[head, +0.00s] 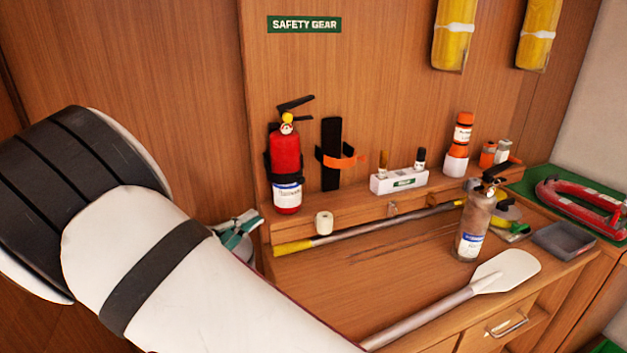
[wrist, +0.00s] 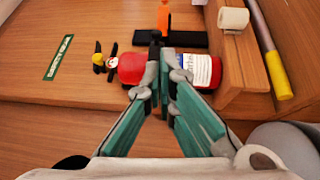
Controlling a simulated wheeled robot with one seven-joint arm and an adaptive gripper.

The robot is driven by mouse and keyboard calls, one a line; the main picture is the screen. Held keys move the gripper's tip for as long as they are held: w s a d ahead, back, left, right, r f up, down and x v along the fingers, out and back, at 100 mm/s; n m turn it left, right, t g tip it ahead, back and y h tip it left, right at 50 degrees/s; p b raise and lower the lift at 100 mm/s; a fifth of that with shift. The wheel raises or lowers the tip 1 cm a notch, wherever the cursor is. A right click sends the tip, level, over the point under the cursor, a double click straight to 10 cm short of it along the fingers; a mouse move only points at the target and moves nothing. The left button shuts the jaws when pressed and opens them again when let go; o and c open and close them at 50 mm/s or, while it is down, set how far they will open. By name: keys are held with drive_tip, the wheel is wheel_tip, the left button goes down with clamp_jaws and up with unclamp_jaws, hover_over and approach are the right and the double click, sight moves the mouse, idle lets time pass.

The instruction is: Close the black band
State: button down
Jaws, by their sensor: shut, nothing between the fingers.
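A red fire extinguisher (head: 286,150) stands upright on the ledge against the wooden panel, and it also shows in the wrist view (wrist: 132,68). The black band (head: 269,168) is at its middle, just above the white label; whether its ends meet is not clear. My gripper (head: 237,232) has teal fingers and shows small in the head view, left of and below the extinguisher, partly behind my arm. In the wrist view my gripper (wrist: 161,62) is shut and empty, its tips overlapping the extinguisher's middle and hiding part of the band.
An empty black bracket (head: 331,150) with an orange strap (head: 345,162) is right of the extinguisher. A white roll (head: 324,222) sits on the ledge. A yellow-ended pole (head: 350,235), a grey cylinder (head: 473,225) and a paddle (head: 500,275) occupy the worktop; its front left is fairly clear.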

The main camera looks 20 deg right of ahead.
sight(284, 175)
drive_tip(key=p+x, duration=0.2)
drive_tip(key=x, duration=1.1)
drive_tip(key=shift+d+p, duration=0.2)
drive_tip(key=shift+p, duration=0.1)
drive_tip(key=shift+r, duration=0.15)
